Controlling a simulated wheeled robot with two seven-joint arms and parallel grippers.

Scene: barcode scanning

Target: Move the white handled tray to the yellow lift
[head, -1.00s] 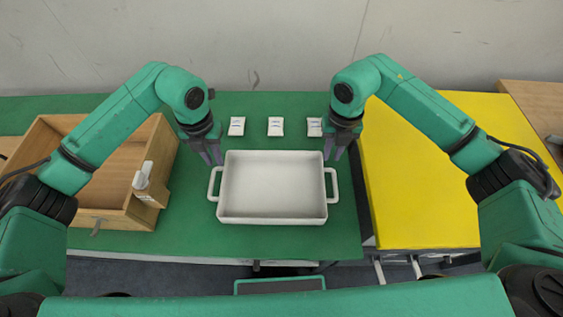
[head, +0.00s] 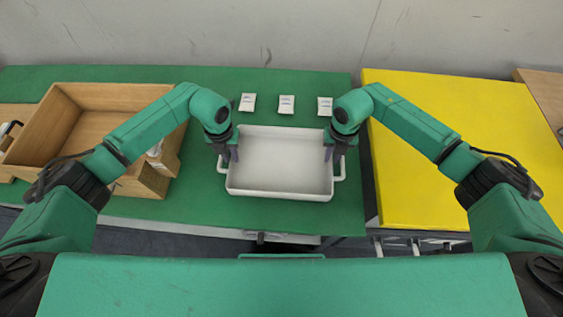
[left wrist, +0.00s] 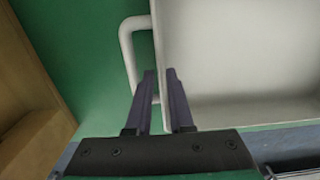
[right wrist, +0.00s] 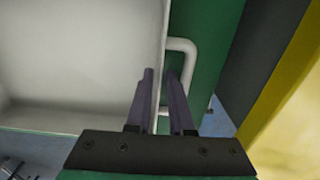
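The white handled tray (head: 280,180) stands on the green table top, empty, with a loop handle on each side. My left gripper (head: 228,158) is at its left wall, with one finger inside the tray and the other outside by the left handle (left wrist: 128,45). My right gripper (head: 333,155) straddles the right wall the same way, by the right handle (right wrist: 188,50). Both grippers look open with a narrow gap; contact with the walls is hard to make out. The yellow lift (head: 450,150) is to the right, its top bare.
Three small white packets (head: 286,104) lie behind the tray. A narrow dark gap separates the green table (head: 190,210) from the lift.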

